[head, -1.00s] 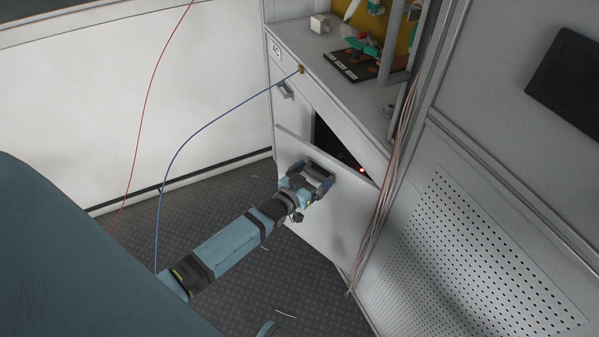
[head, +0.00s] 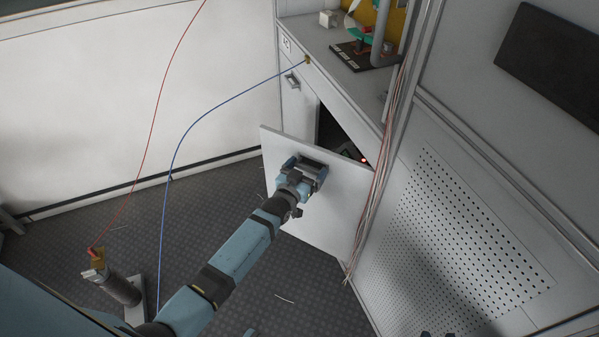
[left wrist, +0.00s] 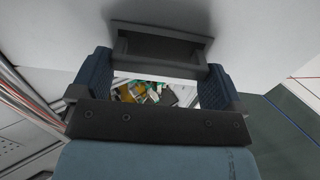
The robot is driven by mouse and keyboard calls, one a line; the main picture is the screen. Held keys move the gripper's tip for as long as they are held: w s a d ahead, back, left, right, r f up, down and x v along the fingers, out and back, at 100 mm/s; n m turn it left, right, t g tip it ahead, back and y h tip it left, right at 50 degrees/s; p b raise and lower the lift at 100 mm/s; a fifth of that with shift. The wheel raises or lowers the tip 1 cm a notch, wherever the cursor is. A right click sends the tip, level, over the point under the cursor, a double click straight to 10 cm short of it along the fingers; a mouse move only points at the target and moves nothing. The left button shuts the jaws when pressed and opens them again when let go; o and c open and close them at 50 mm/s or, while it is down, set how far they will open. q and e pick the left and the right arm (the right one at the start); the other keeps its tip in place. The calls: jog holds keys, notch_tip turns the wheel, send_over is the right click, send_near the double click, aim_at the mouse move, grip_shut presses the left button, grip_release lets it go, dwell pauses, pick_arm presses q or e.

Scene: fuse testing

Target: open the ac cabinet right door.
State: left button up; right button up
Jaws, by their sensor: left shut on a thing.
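The right door (head: 338,208) of the white cabinet stands partly open in the head view, its free edge swung out to the left. A dark opening (head: 334,136) shows behind its top edge. My left gripper (head: 308,172) is at the upper part of the door's outer face, shut on the door handle. In the left wrist view the dark handle (left wrist: 160,47) lies between the two blue fingers. The left door (head: 297,105) of the cabinet is shut, with its own grey handle (head: 292,82).
A blue cable (head: 177,140) runs from the cabinet top to the lower left, and a red cable (head: 151,120) hangs left. Several thin wires (head: 377,190) hang by the door's hinge side. A perforated panel (head: 460,235) is at right. Dark floor (head: 215,200) is free left of the door.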

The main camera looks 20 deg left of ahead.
pick_arm(q)
jog(key=shift+s, duration=0.1)
pick_arm(e)
jog(key=shift+s, duration=0.1)
dwell(0.4)
pick_arm(q)
jog(key=o, duration=0.9)
jog(key=shift+s, duration=0.1)
jog(key=s, duration=0.4)
jog(key=s+a+p, duration=0.1)
jog(key=s, duration=0.8)
jog(key=shift+s+a+p, duration=0.25)
jog(key=shift+p, duration=0.1)
pick_arm(e)
jog(key=shift+s+r, duration=0.1)
jog(key=shift+r, duration=0.1)
